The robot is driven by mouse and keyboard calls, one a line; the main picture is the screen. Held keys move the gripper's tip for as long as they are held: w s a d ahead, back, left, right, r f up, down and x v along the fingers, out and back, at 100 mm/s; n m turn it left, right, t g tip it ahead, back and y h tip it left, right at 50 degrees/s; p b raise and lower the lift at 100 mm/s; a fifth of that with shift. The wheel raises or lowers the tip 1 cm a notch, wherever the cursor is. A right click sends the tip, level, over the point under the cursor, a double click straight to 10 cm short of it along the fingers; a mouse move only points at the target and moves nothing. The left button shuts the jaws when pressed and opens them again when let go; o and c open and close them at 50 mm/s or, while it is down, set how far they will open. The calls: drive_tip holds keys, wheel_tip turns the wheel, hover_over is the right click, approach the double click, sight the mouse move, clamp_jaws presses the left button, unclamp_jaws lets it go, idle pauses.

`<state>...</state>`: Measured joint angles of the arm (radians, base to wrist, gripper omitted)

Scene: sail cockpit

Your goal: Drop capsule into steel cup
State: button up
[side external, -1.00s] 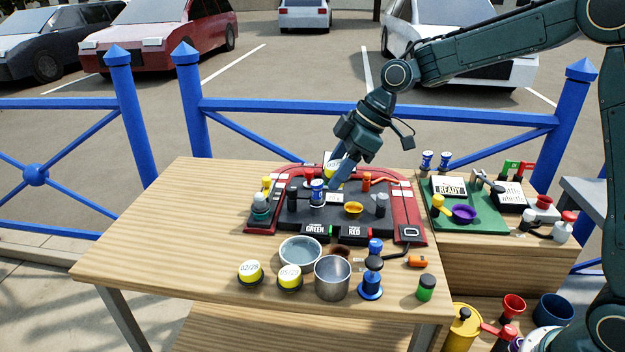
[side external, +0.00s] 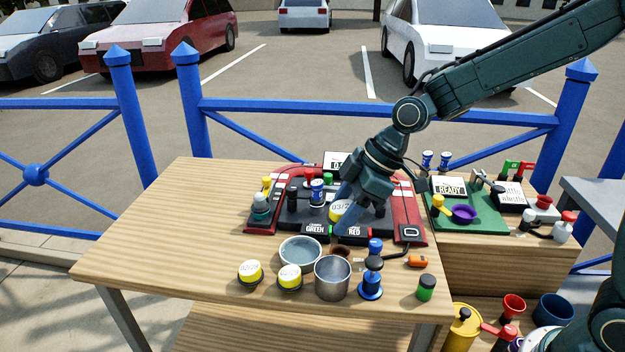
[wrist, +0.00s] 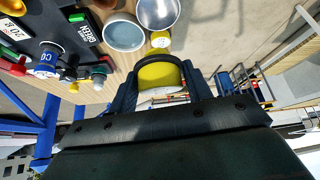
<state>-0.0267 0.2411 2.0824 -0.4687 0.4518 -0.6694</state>
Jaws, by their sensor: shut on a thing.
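A yellow capsule (side external: 340,211) with a white dated label is held between the fingers of my gripper (side external: 345,216), above the front part of the dark red-edged board. In the wrist view the yellow capsule (wrist: 158,75) sits between the two fingers of my gripper (wrist: 165,85). The steel cup (side external: 332,280) stands upright on the wooden table, nearer the camera than the gripper and a little left of it. Its open top faces up, and it also shows at the top of the wrist view (wrist: 158,12). The capsule is apart from the cup.
A wide grey bowl (side external: 300,254) stands left of the cup.

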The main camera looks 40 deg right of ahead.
drive_tip(key=shift+f, duration=2.75)
drive_tip(key=o, duration=1.1)
drive_tip(key=shift+c, duration=0.2)
drive_tip(key=shift+r, duration=0.1)
drive_tip(key=v, duration=1.3)
drive_tip(key=shift+r, duration=0.35)
drive_tip(key=shift+s+d, duration=0.15)
